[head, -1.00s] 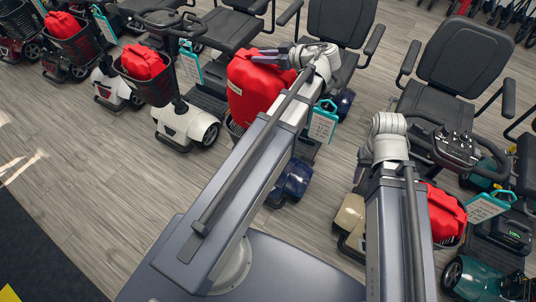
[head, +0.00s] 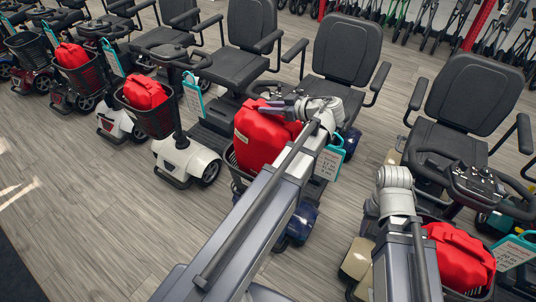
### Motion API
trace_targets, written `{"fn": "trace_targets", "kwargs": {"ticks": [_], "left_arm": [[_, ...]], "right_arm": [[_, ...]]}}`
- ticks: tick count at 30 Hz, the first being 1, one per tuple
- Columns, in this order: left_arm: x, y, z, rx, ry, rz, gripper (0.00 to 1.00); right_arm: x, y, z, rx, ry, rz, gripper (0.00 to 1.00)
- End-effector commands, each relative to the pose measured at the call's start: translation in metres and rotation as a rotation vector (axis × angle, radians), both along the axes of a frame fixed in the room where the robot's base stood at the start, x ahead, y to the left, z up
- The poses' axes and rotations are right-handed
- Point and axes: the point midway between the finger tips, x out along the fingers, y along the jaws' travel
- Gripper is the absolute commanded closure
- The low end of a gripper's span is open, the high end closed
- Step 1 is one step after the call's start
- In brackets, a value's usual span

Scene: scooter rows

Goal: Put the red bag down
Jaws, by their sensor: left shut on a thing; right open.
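The red bag (head: 258,140) is at the front basket (head: 236,172) of the blue scooter in the middle of the head view. My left gripper (head: 272,107) is shut on the top of this bag. The bag overlaps the basket, and I cannot tell whether its underside rests in it. My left forearm hides part of the bag and basket. My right arm ends over the scooter at the lower right. Its gripper fingers are hidden behind my own wrist.
Other red bags sit in baskets: one on the white scooter (head: 145,92), one farther left (head: 71,55), and one at the lower right (head: 460,257). Teal price tags hang on scooters, one (head: 328,163) close to my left arm. Clear wooden floor (head: 90,215) lies at the left.

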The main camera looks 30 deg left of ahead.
Motion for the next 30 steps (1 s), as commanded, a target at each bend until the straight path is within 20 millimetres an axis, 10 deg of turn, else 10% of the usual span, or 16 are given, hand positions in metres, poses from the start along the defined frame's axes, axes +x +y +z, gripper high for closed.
{"fn": "trace_targets", "kwargs": {"ticks": [16,30], "left_arm": [[0.000,0.000,-0.103,0.002,0.000,0.000,1.00],[0.000,0.000,-0.123,0.002,0.000,0.000,1.00]], "right_arm": [[0.000,0.000,-0.103,0.000,0.000,0.000,0.50],[0.000,0.000,-0.123,0.000,0.000,0.001,0.50]]}}
